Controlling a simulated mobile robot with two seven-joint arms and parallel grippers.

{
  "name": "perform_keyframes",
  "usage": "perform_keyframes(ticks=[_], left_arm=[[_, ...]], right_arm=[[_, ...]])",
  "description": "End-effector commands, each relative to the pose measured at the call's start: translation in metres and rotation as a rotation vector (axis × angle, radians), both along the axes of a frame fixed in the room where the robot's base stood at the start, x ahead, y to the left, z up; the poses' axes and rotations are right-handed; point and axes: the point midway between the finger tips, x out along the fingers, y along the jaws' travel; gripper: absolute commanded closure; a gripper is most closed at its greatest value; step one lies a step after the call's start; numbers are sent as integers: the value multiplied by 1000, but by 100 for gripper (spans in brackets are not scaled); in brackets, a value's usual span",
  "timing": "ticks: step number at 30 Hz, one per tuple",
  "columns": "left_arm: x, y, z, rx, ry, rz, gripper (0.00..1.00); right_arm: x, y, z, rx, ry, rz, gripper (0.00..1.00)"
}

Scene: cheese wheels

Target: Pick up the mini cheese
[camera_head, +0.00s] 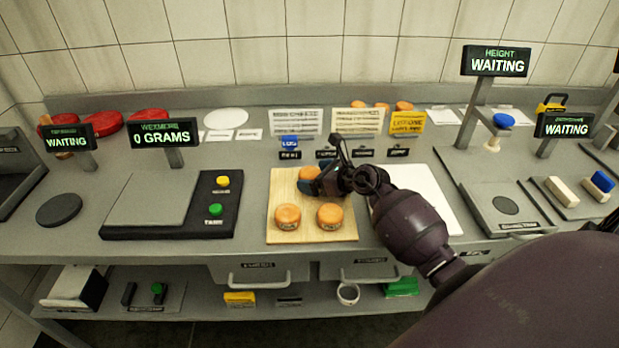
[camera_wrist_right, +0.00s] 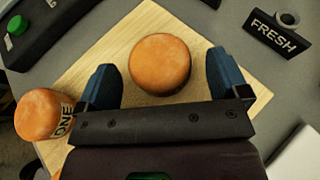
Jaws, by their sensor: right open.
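Three small orange mini cheeses stand on a wooden board (camera_head: 345,230). Two are at the front, a left one (camera_head: 288,217) and a right one (camera_head: 330,216). The third (camera_head: 309,173) is at the back, partly hidden by my right gripper (camera_head: 316,186). In the right wrist view, my right gripper (camera_wrist_right: 163,75) is open, with one blue finger on each side of a mini cheese (camera_wrist_right: 160,62) and visible gaps to both. Another mini cheese (camera_wrist_right: 43,113), with lettering on its side, sits outside the left finger. My left gripper is not in view.
A scale (camera_head: 150,200) with yellow and green buttons stands left of the board. A white sheet (camera_head: 425,195) lies to the right, partly behind my right arm. Small label signs, including a FRESH sign (camera_wrist_right: 281,33), stand behind the board. More orange cheeses (camera_head: 403,106) sit at the back.

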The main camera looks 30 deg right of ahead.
Motion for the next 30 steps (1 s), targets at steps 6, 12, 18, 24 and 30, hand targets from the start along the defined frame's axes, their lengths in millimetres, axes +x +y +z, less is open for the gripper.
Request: perform_keyframes(ticks=[6, 12, 18, 24, 30], left_arm=[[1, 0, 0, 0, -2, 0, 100], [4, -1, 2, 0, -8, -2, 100], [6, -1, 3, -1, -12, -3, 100], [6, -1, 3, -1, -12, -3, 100], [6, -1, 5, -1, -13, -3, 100]], right_arm=[[3, 1, -1, -1, 0, 0, 7], [3, 1, -1, 0, 0, 0, 25], [3, 1, -1, 0, 0, 0, 56], [3, 1, -1, -1, -1, 0, 63], [3, 1, 7, -2, -3, 1, 63]])
